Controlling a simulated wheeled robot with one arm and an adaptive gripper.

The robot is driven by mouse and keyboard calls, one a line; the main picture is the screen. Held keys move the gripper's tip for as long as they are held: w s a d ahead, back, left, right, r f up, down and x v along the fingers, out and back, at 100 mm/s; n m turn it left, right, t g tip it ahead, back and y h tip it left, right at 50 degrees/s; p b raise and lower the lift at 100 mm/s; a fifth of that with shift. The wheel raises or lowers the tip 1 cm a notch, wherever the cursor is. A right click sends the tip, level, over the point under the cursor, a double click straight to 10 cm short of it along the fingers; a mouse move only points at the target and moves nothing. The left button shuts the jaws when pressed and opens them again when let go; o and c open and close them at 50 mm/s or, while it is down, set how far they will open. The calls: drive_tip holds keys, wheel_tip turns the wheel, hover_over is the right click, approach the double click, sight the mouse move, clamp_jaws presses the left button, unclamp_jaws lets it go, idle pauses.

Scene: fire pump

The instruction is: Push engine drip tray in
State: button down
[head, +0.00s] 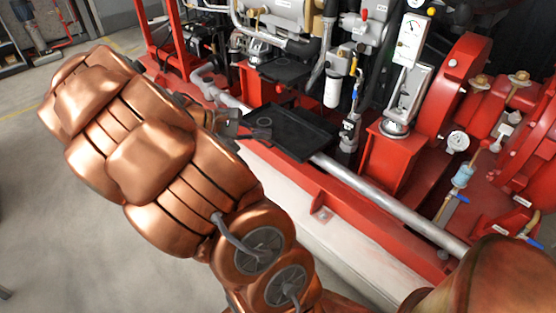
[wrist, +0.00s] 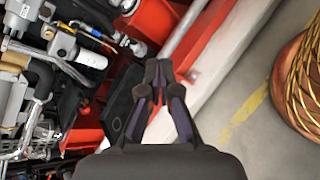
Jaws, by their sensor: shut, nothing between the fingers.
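The engine drip tray (head: 305,132) is a flat black tray with a raised rim, low in the middle of the head view. It sits level between the red engine parts, and its near edge overlaps the silver pipe along the red base frame. In the wrist view the dark tray (wrist: 119,98) shows just left of the fingers, partly hidden by them. My gripper (head: 266,130) is shut and empty at the tray's left end in the head view. Its fingertips (wrist: 158,72) come together in the wrist view. I cannot tell whether they touch the tray.
A silver pipe (head: 385,202) runs along the red base frame (head: 335,203), which stands on a pale plinth (head: 300,207). A second black plate (head: 283,69) sits behind the tray. A white filter (head: 333,90) and valves stand close by. The grey floor (head: 60,215) is clear at left.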

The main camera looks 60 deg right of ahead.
drive_tip(key=w+d+f+n+g+h+b, duration=0.1)
drive_tip(key=w+d+f+n+h+b, duration=0.15)
drive_tip(key=w+d+f+b, duration=0.35)
drive_tip(key=n+t+h+b, duration=0.4)
drive_tip(key=n+h+b, duration=0.1)
drive_tip(key=n+b, duration=0.55)
approach(283, 148)
drive_tip(key=b+x, duration=0.4)
drive_tip(key=x, duration=0.1)
drive_tip(key=shift+d+b, duration=0.2)
drive_tip(key=shift+b, duration=0.15)
drive_tip(key=shift+x, duration=0.9)
drive_tip(key=shift+r, duration=0.2)
